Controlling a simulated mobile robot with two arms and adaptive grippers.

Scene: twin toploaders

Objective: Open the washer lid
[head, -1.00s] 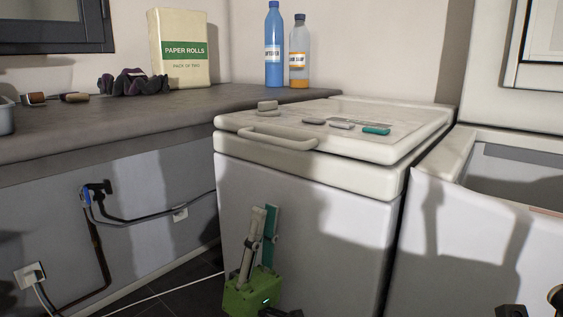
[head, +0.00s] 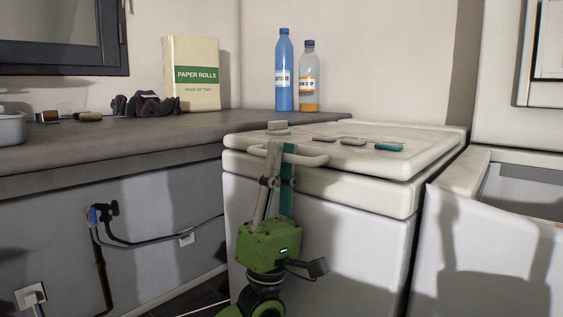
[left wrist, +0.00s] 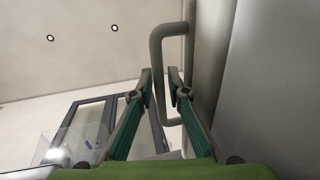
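The closed white lid (head: 425,147) lies flat on the left toploader (head: 350,225), with a curved light handle (head: 312,160) along its front edge. My left gripper (head: 281,147) points up in front of the machine, its fingertips at the left part of the handle. In the left wrist view my left gripper (left wrist: 161,75) has its fingers apart, with the handle bar (left wrist: 158,60) showing between the tips. Whether the fingers touch the bar is unclear. My right gripper is out of view.
Several small blocks, including a teal one (head: 388,147), lie on the lid. A second toploader (head: 490,245) stands open at right.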

